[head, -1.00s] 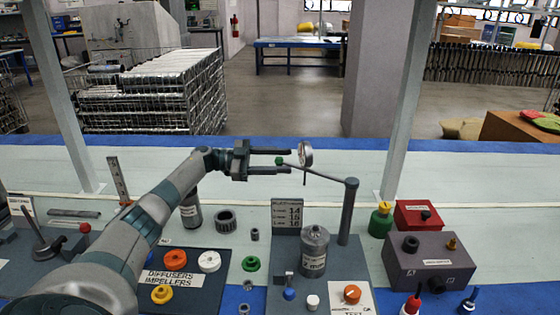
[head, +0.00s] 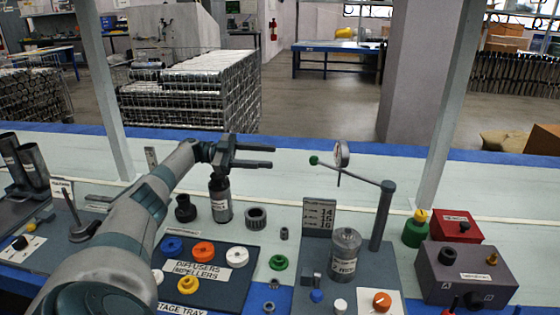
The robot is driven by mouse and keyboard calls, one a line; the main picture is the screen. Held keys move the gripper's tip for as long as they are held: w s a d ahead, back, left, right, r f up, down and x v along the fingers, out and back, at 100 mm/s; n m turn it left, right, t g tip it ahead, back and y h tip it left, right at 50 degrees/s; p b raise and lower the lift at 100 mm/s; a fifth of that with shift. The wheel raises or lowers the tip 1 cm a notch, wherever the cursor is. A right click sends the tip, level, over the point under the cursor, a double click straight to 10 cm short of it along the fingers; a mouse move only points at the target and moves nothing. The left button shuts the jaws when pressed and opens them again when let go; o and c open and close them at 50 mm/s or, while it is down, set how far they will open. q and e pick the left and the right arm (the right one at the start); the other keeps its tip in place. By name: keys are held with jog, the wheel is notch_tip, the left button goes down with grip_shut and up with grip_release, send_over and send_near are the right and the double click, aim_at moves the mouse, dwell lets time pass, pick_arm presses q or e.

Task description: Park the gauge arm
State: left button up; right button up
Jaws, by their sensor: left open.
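The gauge arm (head: 361,176) is a thin grey bar on top of a grey post (head: 382,215). It points left and back from the post. A green knob (head: 314,160) is at its free end and a round dial gauge (head: 342,155) is mounted near that end. The silver canister (head: 345,257) stands in front of and left of the post, and the arm is not over it in the picture. My left gripper (head: 272,157) is open and empty, left of the green knob and apart from it. Its fingers point right, towards the knob. My right gripper is out of view.
A label plate with numbers (head: 319,216) stands behind the canister. Right are a green bottle (head: 415,233), a red box (head: 455,228) and a grey box (head: 466,270). A tray of coloured rings (head: 232,285) lies below my left gripper. The pale bench behind is mostly clear.

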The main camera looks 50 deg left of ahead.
pick_arm(q)
jog(key=shift+v, duration=0.9)
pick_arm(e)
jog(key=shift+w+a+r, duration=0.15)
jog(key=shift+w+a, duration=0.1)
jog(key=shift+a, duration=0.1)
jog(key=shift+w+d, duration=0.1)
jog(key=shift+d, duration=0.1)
